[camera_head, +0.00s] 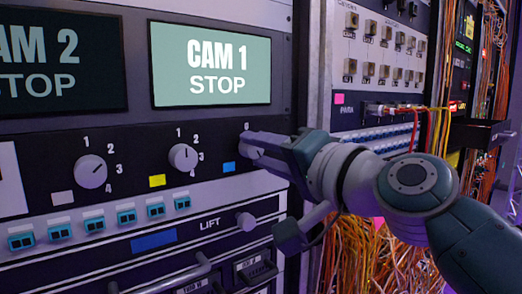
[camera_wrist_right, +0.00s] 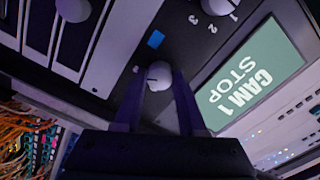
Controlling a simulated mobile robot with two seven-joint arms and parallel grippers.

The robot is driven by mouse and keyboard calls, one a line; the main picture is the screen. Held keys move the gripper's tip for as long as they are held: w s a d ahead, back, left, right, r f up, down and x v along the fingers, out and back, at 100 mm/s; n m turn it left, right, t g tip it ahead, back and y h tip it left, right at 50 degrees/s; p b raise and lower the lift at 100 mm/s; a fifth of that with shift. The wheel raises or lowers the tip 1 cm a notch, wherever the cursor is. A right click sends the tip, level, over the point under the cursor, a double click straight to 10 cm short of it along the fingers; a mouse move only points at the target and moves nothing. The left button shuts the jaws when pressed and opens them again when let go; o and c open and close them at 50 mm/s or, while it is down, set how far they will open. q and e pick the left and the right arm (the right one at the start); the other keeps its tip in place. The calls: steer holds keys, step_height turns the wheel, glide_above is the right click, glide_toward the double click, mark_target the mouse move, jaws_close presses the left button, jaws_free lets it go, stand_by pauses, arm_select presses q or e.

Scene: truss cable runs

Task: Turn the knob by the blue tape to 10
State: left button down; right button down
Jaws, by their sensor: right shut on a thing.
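The blue tape (camera_head: 229,167) is a small rectangle on the black panel under the CAM 1 screen (camera_head: 212,66). It also shows in the right wrist view (camera_wrist_right: 156,39). The knob by the blue tape (camera_wrist_right: 158,75) is pale and round. In the right wrist view it sits between the two fingers of my right gripper (camera_wrist_right: 158,88), which is shut on it. In the head view my right gripper (camera_head: 257,148) reaches in from the right and hides this knob and most of its scale. The knob's setting cannot be read. My left gripper is not in view.
A white knob (camera_head: 183,157) by yellow tape (camera_head: 157,181) and another (camera_head: 91,171) by pale tape (camera_head: 62,198) are on the same panel to the left. A LIFT knob (camera_head: 246,221) sticks out below. Loose orange cables (camera_head: 384,258) hang at the right.

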steer(key=shift+c, duration=2.4)
jaws_free()
steer(key=shift+s, duration=0.1)
steer(key=shift+s+d, duration=0.2)
steer(key=shift+d, duration=0.05)
steer(key=v, duration=0.9)
steer(key=shift+p, duration=0.45)
steer(key=shift+s, duration=0.1)
